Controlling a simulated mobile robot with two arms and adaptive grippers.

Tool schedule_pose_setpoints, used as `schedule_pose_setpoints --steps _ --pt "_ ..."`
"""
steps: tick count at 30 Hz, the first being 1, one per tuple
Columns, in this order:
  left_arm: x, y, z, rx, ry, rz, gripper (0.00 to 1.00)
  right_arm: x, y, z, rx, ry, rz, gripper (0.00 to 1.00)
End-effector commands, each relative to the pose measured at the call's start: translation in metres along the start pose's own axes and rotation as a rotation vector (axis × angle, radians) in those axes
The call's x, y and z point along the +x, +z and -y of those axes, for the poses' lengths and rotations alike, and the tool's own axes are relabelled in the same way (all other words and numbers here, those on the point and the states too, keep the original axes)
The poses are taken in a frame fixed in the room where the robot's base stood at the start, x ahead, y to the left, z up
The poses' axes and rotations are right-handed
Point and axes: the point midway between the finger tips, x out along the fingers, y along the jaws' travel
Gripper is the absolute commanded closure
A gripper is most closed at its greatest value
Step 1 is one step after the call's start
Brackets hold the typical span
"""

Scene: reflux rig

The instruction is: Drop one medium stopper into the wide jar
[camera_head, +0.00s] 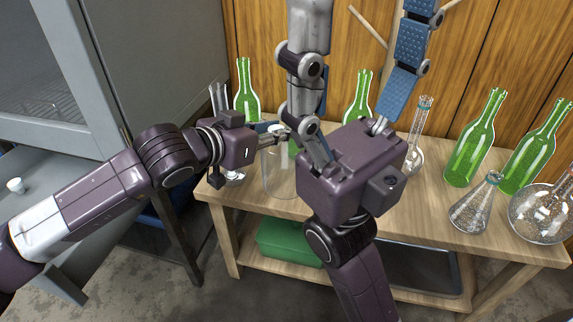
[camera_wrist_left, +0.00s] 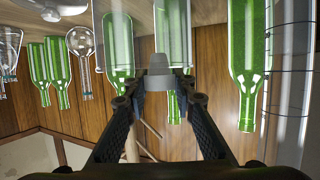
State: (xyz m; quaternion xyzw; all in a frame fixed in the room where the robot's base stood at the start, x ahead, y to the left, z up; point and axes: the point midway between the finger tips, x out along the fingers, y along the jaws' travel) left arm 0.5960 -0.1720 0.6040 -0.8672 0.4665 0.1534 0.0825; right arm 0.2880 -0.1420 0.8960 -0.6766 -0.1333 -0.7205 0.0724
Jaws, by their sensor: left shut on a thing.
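My left gripper (camera_head: 278,135) comes in from the left and is shut at the mouth of the wide jar (camera_head: 281,180), a clear glass cylinder on the wooden bench. In the left wrist view its fingertips (camera_wrist_left: 161,85) hold a grey tapered stopper (camera_wrist_left: 158,66). The stopper is hard to make out in the head view. Clear glass edges show around it in the wrist view; I cannot tell whether it is above the rim or inside.
Green bottles (camera_head: 246,92) and several clear flasks (camera_head: 475,205) stand along the bench (camera_head: 440,205). A green box (camera_head: 290,242) sits on the lower shelf. A small white piece (camera_head: 16,186) lies on the grey surface at left. A grey cabinet (camera_head: 120,60) stands at the left.

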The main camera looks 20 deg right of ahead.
Motion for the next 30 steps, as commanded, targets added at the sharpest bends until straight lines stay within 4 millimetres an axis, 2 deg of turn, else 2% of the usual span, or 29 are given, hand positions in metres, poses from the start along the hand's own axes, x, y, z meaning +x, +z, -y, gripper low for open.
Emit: schedule_pose_setpoints --steps 3,4,9,22,26,30 --pt "0.000 0.000 0.000 0.000 0.000 0.000 0.89 0.000 0.000 0.000 0.000 0.000 0.000 0.33" --pt "0.000 0.000 0.000 0.000 0.000 0.000 0.73 0.000 0.000 0.000 0.000 0.000 0.000 0.33" --pt "0.000 0.000 0.000 0.000 0.000 0.000 0.56 0.000 0.000 0.000 0.000 0.000 0.000 0.33" --pt "-0.006 0.000 0.002 0.000 -0.002 0.001 0.56 0.001 -0.001 -0.001 -0.001 0.001 -0.001 0.33" --pt "-0.023 0.000 0.001 0.002 -0.002 0.000 0.56 0.000 0.000 0.000 -0.001 0.001 -0.001 0.33" --pt "-0.051 -0.001 0.002 0.002 -0.002 -0.001 0.56 0.000 0.000 0.000 0.000 0.001 0.000 0.33"
